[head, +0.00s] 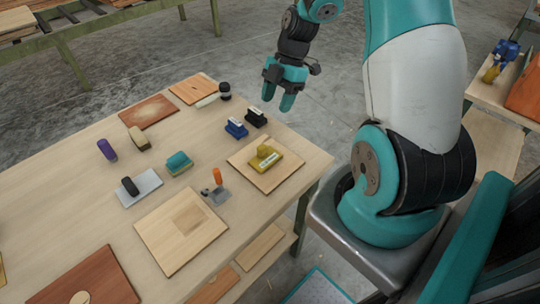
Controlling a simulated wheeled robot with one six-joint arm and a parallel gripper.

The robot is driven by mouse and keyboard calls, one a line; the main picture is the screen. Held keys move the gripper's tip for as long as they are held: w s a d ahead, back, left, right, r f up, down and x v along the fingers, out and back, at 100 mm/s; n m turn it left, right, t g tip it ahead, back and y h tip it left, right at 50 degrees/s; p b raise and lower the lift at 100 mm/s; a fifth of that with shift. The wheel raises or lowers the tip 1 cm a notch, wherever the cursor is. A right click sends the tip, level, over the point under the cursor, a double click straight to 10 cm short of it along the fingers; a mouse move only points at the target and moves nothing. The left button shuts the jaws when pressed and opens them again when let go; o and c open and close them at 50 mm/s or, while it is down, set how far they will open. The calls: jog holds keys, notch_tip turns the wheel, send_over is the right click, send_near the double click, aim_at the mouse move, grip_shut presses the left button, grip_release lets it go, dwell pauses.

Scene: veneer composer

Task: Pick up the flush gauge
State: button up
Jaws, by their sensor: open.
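I cannot tell for sure which tool is the flush gauge. A yellow block tool with a raised top and a pale label (264,160) sits on a light square wood board (281,178) near the table's right edge. Close behind it stand a small blue block tool (236,129) and a small black one (257,117), both with pale lower edges. My gripper (279,101) is open and empty, fingers pointing down, in the air. In the picture it appears just beyond the table's far right edge, above and right of the black tool. It touches none of them.
On the table (60,196) are an orange-handled scraper (217,194), a teal and yellow block (179,163), a white plate with a black knob (146,190), a tan brush (139,138), a purple cylinder (106,150), a black jar (225,91) and several wood panels.

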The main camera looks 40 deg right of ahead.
jog(key=p, duration=0.2)
send_over(262, 146)
jog(key=d, duration=0.2)
notch_tip(262, 146, down, 8)
jog(key=shift+s, duration=0.1)
jog(key=shift+p+x, duration=0.85)
jog(key=shift+x, duration=2.15)
jog(key=shift+d+f, duration=0.1)
jog(key=shift+d, duration=0.05)
grip_shut()
